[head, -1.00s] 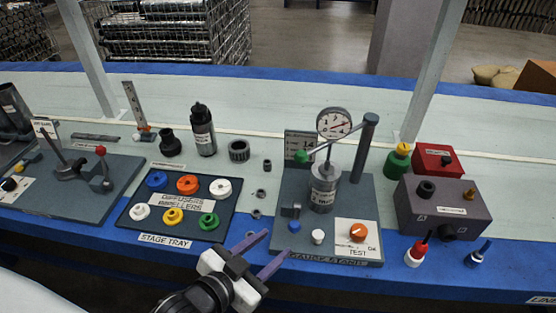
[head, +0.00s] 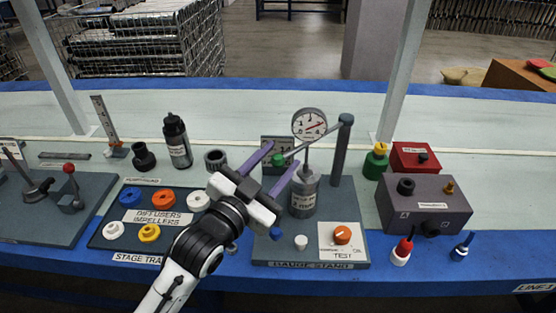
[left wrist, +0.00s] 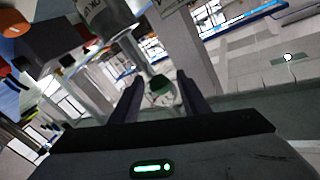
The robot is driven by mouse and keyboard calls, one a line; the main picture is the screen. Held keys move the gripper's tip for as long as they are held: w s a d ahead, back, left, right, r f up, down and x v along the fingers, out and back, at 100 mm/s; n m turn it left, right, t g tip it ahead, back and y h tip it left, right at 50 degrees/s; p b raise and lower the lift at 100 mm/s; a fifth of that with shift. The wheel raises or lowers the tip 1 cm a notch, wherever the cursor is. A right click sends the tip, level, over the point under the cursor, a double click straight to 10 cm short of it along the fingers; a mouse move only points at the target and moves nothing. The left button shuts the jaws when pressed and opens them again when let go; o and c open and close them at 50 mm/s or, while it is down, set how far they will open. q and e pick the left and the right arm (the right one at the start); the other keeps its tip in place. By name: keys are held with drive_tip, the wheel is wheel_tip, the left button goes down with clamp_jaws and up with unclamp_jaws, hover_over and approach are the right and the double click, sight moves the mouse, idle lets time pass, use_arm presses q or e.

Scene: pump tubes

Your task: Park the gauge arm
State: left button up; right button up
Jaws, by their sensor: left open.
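The gauge stand (head: 262,240) carries a grey post (head: 340,155) at its back right. The gauge arm (head: 318,138) is a thin grey bar running from the post's top down to the left, past the gauge stem, to a green knob (head: 278,160). My left gripper (head: 281,157) is open, its purple fingers on either side of the green knob in the head view. In the left wrist view the green knob (left wrist: 160,87) shows between the two dark fingers, with gaps at both sides. The round gauge (head: 310,123) stands upright above a grey cylinder (head: 303,198). My right gripper is out of view.
The stage tray (head: 108,236) with coloured rings lies left of the stand, partly behind my left arm. A dark box (head: 425,212) and a red box (head: 412,158) stand to the right. An orange knob (head: 342,235) is on the stand's front.

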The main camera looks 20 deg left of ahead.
use_arm(q)
drive_tip(key=shift+w, duration=0.2)
drive_tip(key=shift+c, duration=0.3)
clamp_jaws()
drive_tip(key=shift+a, duration=0.1)
